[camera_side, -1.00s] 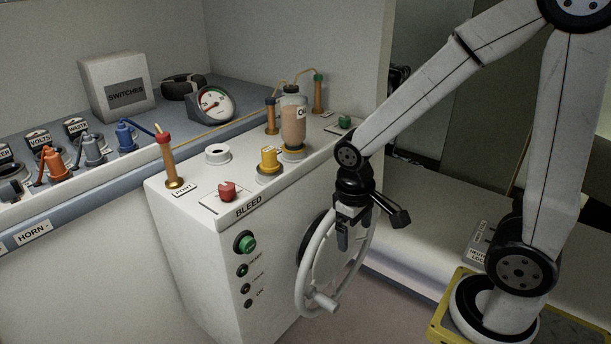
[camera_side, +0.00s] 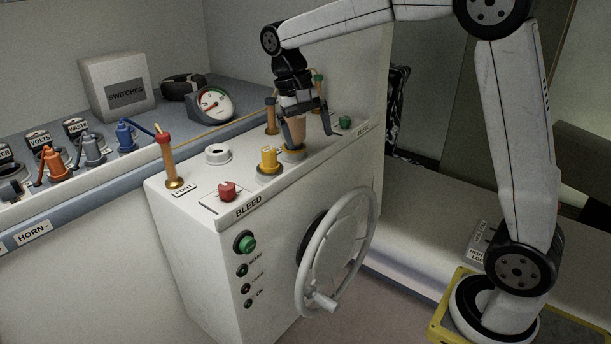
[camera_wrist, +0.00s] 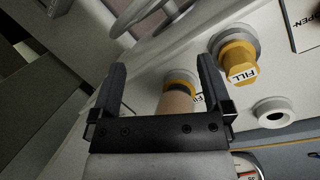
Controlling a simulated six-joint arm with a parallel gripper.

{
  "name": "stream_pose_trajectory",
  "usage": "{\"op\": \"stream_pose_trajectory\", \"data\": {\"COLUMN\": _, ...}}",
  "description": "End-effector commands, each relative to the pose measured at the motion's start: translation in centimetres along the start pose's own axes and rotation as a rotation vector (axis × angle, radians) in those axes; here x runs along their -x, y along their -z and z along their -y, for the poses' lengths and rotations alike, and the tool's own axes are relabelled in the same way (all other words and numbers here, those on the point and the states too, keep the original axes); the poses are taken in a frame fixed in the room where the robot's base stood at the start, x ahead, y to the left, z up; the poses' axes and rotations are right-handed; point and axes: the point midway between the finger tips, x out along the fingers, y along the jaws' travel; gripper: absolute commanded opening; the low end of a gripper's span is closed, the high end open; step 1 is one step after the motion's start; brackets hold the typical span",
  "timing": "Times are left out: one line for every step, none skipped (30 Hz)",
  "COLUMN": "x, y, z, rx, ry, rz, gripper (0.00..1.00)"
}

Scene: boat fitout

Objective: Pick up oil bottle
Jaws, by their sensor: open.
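The oil bottle (camera_side: 292,142) stands upright on its round seat on the white console top. It is a brownish bottle, and its upper part is hidden behind my gripper in the side view. My gripper (camera_side: 306,128) points down over it with the fingers apart, and the bottle's lower body shows below the gripper. In the wrist view the bottle (camera_wrist: 178,98) shows between the two open fingers of my gripper (camera_wrist: 163,85), nearer the right one. I cannot tell whether a finger touches it.
A yellow FILL cap (camera_side: 268,160) is close to the bottle on the white console (camera_side: 215,260). A copper post (camera_side: 271,115) stands behind it, and a green button (camera_side: 345,122) is to its right. A red knob (camera_side: 227,190) and a white ring socket (camera_side: 217,153) are further left.

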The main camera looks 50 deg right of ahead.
Motion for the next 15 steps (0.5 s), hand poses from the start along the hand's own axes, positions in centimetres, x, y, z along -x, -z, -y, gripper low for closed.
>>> {"op": "stream_pose_trajectory", "data": {"x": 1.1, "y": 0.5, "z": 0.1, "rx": -0.023, "ry": 0.008, "rz": 0.0, "gripper": 1.0}}
{"op": "stream_pose_trajectory", "data": {"x": 1.6, "y": 0.7, "z": 0.2, "rx": -0.038, "ry": 0.011, "rz": 0.003, "gripper": 1.0}}
{"op": "stream_pose_trajectory", "data": {"x": 2.4, "y": 0.9, "z": 0.3, "rx": -0.056, "ry": 0.017, "rz": 0.005, "gripper": 1.0}}
{"op": "stream_pose_trajectory", "data": {"x": 3.0, "y": 1.1, "z": 0.4, "rx": -0.071, "ry": 0.021, "rz": 0.007, "gripper": 1.0}}
{"op": "stream_pose_trajectory", "data": {"x": 3.6, "y": 1.2, "z": 0.4, "rx": -0.085, "ry": 0.024, "rz": 0.01, "gripper": 1.0}}
{"op": "stream_pose_trajectory", "data": {"x": 4.4, "y": 1.5, "z": 0.5, "rx": -0.104, "ry": 0.029, "rz": 0.012, "gripper": 1.0}}
{"op": "stream_pose_trajectory", "data": {"x": 4.8, "y": 1.8, "z": 0.4, "rx": -0.14, "ry": 0.045, "rz": 0.016, "gripper": 1.0}}
{"op": "stream_pose_trajectory", "data": {"x": 5.2, "y": 2.3, "z": 0.2, "rx": -0.201, "ry": 0.08, "rz": 0.021, "gripper": 1.0}}
{"op": "stream_pose_trajectory", "data": {"x": 5.7, "y": 3.0, "z": 0.2, "rx": -0.273, "ry": 0.119, "rz": 0.028, "gripper": 1.0}}
{"op": "stream_pose_trajectory", "data": {"x": 6.0, "y": 3.5, "z": 0.1, "rx": -0.323, "ry": 0.147, "rz": 0.035, "gripper": 1.0}}
{"op": "stream_pose_trajectory", "data": {"x": 6.5, "y": 3.9, "z": 0.0, "rx": -0.372, "ry": 0.175, "rz": 0.041, "gripper": 1.0}}
{"op": "stream_pose_trajectory", "data": {"x": 7.0, "y": 4.5, "z": -0.1, "rx": -0.437, "ry": 0.212, "rz": 0.049, "gripper": 1.0}}
{"op": "stream_pose_trajectory", "data": {"x": 7.4, "y": 4.9, "z": -0.2, "rx": -0.484, "ry": 0.239, "rz": 0.058, "gripper": 1.0}}
{"op": "stream_pose_trajectory", "data": {"x": 7.8, "y": 5.3, "z": -0.3, "rx": -0.529, "ry": 0.264, "rz": 0.066, "gripper": 1.0}}
{"op": "stream_pose_trajectory", "data": {"x": 8.1, "y": 5.8, "z": -0.6, "rx": -0.59, "ry": 0.291, "rz": 0.081, "gripper": 1.0}}
